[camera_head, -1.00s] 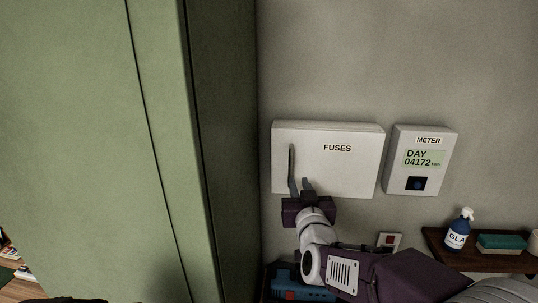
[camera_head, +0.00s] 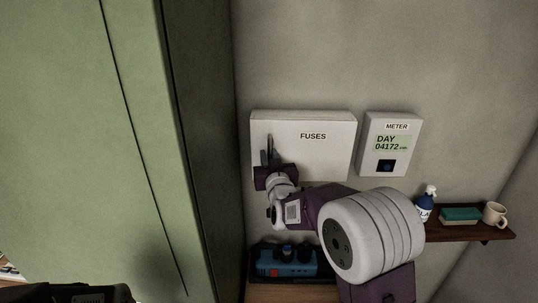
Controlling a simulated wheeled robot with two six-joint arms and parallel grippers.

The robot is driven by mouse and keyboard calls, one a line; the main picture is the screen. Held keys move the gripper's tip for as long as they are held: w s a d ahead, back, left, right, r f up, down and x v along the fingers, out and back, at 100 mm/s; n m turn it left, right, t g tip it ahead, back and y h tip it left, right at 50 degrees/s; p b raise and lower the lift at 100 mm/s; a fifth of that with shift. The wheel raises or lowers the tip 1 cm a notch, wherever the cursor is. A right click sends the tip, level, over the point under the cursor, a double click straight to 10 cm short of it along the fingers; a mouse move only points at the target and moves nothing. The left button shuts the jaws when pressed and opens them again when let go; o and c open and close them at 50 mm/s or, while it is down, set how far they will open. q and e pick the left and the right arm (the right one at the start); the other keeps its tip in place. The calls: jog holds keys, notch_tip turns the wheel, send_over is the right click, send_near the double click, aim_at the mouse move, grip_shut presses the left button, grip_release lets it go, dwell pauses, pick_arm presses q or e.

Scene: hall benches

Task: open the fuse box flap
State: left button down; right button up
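The fuse box (camera_head: 320,155) is a pale box on the grey wall, labelled FUSES. Its front flap looks shut and flat. A thin dark upright handle (camera_head: 267,143) is at the flap's left side. My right gripper (camera_head: 270,155) is at this handle, its fingers pointing up along the flap and overlapping the handle. The fingers are small and dark here, so I cannot tell whether they grip the handle. The gripper body hides the box's lower left corner. My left gripper is not in view.
A meter (camera_head: 390,145) hangs right of the fuse box. A tall green cabinet (camera_head: 100,150) stands close on the left. Below are a blue tool case (camera_head: 268,268) and a shelf (camera_head: 470,232) with a spray bottle (camera_head: 426,203), sponge (camera_head: 460,214) and mug (camera_head: 495,214).

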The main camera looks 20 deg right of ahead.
jog(key=shift+d, duration=0.1)
grip_shut()
jog(key=shift+f, duration=0.1)
dwell(1.1)
